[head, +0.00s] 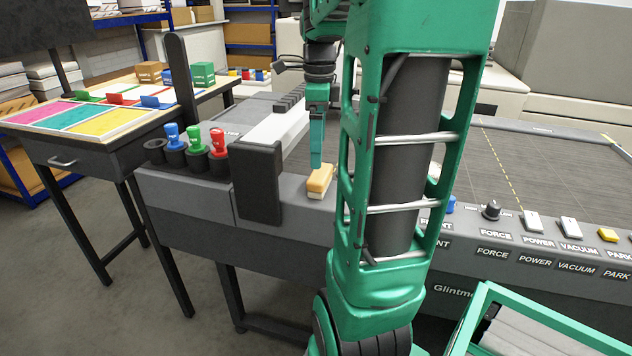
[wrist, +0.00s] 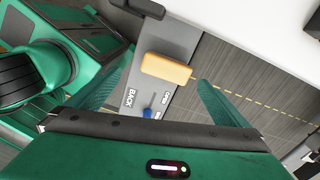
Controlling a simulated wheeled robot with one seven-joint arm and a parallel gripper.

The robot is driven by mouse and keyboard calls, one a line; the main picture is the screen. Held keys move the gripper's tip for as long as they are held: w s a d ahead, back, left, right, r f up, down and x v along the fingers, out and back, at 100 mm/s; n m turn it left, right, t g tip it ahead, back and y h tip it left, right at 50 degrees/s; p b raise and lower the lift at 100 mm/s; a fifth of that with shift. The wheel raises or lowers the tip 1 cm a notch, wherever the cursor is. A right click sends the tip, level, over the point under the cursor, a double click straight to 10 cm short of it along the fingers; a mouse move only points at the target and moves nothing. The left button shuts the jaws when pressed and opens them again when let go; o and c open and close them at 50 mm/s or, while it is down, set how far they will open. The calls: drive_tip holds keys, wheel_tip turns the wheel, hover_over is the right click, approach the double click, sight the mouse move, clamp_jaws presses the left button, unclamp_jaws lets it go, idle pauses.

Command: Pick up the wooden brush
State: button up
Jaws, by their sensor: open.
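The wooden brush (head: 320,182) has a yellow-tan wooden back and a pale underside. It lies on the grey front ledge of the machine, right of a dark upright block. In the wrist view the brush (wrist: 166,68) lies ahead, between the lines of the two fingers and nearer the left one. My gripper (head: 316,163) points down just above the brush in the head view. In the wrist view my gripper (wrist: 160,85) shows two green fingers spread apart with nothing held between them. My arm hides part of the ledge to the right.
A dark block (head: 258,183) stands left of the brush, beside blue, green and red handled tools (head: 218,141) in holders. A blue knob (wrist: 148,113) and labelled controls sit along the ledge. The dark machine bed (head: 530,165) behind is mostly clear.

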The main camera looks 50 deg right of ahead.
sight(320, 172)
drive_tip(key=shift+w+d+r+m, duration=0.15)
drive_tip(key=shift+w+d+m, duration=0.05)
drive_tip(key=shift+d+m, duration=0.3)
drive_tip(key=shift+w+d+r+m, duration=0.1)
drive_tip(key=shift+w+d+m, duration=0.1)
drive_tip(key=shift+d+m, duration=0.3)
drive_tip(key=shift+f, duration=0.15)
drive_tip(key=shift+m, duration=0.3)
wheel_tip(320, 172, down, 5)
drive_tip(key=shift+r, duration=0.1)
drive_tip(key=shift+s+a+f, duration=0.1)
drive_tip(key=shift+f, duration=1.3)
drive_tip(key=shift+s+a+f, duration=0.1)
drive_tip(key=shift+f, duration=1.3)
drive_tip(key=c, duration=1)
drive_tip(key=shift+r, duration=0.15)
wheel_tip(320, 172, up, 10)
drive_tip(key=shift+f, duration=0.1)
